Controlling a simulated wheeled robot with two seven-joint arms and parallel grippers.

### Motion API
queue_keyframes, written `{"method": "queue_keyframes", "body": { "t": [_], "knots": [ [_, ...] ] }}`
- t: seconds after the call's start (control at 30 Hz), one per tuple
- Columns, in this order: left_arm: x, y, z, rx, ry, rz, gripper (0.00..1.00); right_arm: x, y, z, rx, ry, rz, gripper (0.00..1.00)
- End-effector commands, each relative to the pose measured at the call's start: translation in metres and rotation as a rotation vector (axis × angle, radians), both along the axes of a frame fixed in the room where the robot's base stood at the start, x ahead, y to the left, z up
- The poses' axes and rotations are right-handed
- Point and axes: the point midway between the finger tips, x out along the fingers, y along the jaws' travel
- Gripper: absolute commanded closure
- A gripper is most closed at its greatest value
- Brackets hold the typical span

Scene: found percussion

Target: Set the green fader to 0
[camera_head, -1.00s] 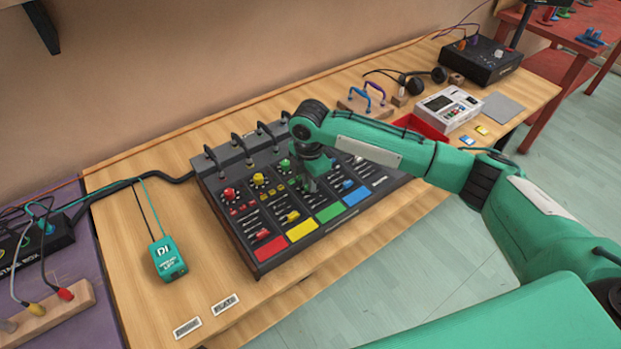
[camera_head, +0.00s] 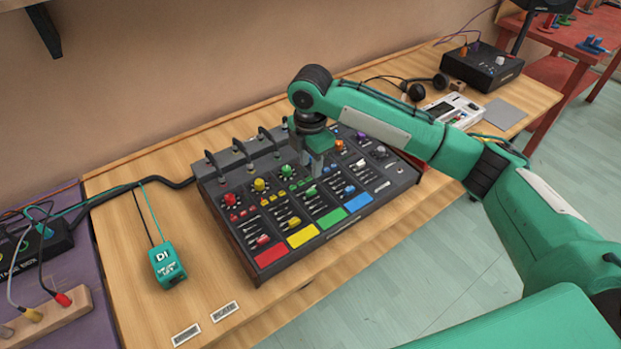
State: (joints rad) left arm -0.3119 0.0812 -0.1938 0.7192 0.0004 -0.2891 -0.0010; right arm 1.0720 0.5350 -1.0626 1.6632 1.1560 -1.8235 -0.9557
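The mixer (camera_head: 238,245) lies on the wooden table with coloured strips along its front edge. The green fader cap (camera_head: 311,191) shows in the green column, above the green strip (camera_head: 331,218). It sits farther from the front edge than the yellow cap (camera_head: 293,222). My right gripper (camera_head: 317,172) points down over the green column, just behind and above the green cap. Its fingers are small and dark, so contact with the cap and the finger gap cannot be made out. My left gripper is out of view.
Red (camera_head: 231,199), yellow (camera_head: 259,184) and green (camera_head: 287,170) knobs stand at the back of the mixer, with cable plugs behind. A teal DI box (camera_head: 166,264) lies to the left. My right arm covers the table right of the mixer.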

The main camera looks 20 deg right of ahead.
Motion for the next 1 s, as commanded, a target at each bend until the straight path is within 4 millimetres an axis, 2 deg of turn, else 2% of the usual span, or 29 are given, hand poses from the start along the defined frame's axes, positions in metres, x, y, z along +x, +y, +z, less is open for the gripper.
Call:
{"method": "queue_keyframes", "body": {
  "t": [0.13, 0.33, 0.87, 1.0],
  "knots": [
    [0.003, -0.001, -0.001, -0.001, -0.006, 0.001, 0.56, 0.001, 0.000, 0.029, 0.001, -0.003, 0.000, 0.66],
    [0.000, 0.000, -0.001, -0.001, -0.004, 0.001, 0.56, 0.000, 0.001, 0.048, 0.001, -0.001, 0.000, 0.66],
    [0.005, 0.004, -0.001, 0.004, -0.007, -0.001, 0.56, 0.000, 0.000, 0.051, 0.000, 0.000, 0.000, 0.66],
    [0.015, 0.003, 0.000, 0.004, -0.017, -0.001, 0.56, 0.000, 0.000, 0.050, 0.000, 0.001, 0.000, 0.66]
  ]
}}
